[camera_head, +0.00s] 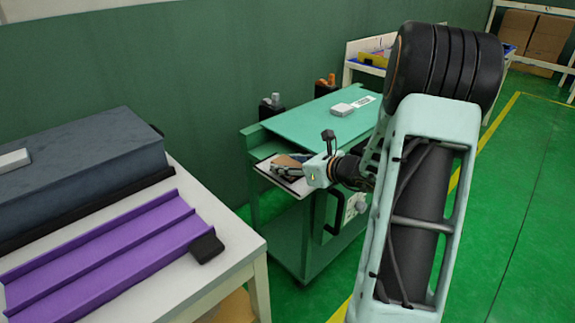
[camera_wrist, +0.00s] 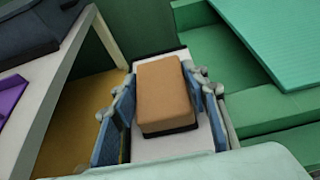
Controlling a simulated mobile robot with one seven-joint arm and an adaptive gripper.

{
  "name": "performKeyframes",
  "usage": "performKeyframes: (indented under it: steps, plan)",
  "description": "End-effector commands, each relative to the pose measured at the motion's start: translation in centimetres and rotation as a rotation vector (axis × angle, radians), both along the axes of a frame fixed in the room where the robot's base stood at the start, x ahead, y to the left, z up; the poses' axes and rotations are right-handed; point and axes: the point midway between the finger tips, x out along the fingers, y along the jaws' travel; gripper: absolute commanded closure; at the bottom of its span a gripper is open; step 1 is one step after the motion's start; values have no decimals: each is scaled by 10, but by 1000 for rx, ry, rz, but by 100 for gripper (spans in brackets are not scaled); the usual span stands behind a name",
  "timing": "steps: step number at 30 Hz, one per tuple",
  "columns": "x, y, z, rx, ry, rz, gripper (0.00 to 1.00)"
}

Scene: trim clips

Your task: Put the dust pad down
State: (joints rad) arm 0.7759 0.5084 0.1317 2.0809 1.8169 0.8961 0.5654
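The dust pad, a tan block with a dark underside (camera_wrist: 165,90), sits on a white surface (camera_wrist: 165,148) in the wrist view. My gripper (camera_wrist: 162,98) has its blue-grey fingers on either side of the pad. A strip of white shows between the left finger and the pad, and the fingers look spread wider than it. In the head view my gripper (camera_head: 290,167) is low over the white side tray (camera_head: 268,173) of the green cart, and the tan pad (camera_head: 287,161) is partly hidden by it.
The green cart (camera_head: 315,128) carries a small grey-white object (camera_head: 342,109) and a label on its top. A white table (camera_head: 232,247) at left holds a purple channelled tray (camera_head: 110,255) and a dark grey block (camera_head: 80,165). Green floor lies between them.

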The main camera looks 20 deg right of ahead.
Motion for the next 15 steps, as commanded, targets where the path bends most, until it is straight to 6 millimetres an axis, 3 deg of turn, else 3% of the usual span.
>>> performKeyframes:
  steps: [3, 15]
  plan:
    - [0, 0, 0, 0, 1, 0, 43]
    - [-2, -2, 6, -1, 2, -2, 43]
